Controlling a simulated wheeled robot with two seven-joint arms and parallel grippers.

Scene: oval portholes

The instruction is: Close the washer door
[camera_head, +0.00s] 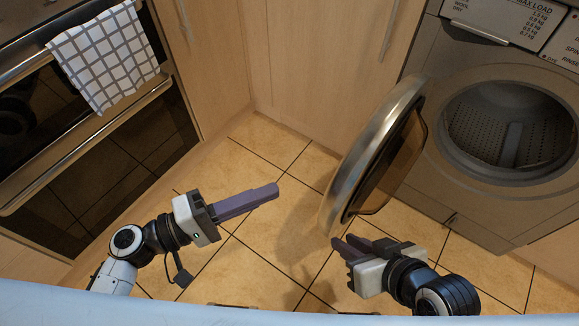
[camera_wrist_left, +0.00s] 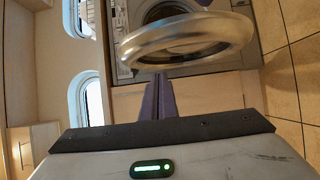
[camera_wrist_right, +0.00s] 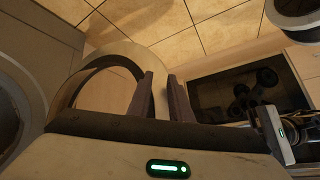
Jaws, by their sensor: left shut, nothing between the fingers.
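The washer door (camera_head: 362,150), a round silver ring with a dark glass middle, stands swung open to the left of the washer opening (camera_head: 510,130). My left gripper (camera_head: 277,189) is shut and empty, left of the door and apart from it. In the left wrist view the door's rim (camera_wrist_left: 190,40) lies beyond its joined fingers (camera_wrist_left: 158,85). My right gripper (camera_head: 343,242) is open, low by the door's bottom edge.
The grey washer (camera_head: 430,85) stands at the right. Wooden cupboard fronts (camera_head: 320,60) are behind the door. An oven (camera_head: 110,150) with a checked towel (camera_head: 105,60) is at the left. Tiled floor (camera_head: 265,150) is clear between the arms.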

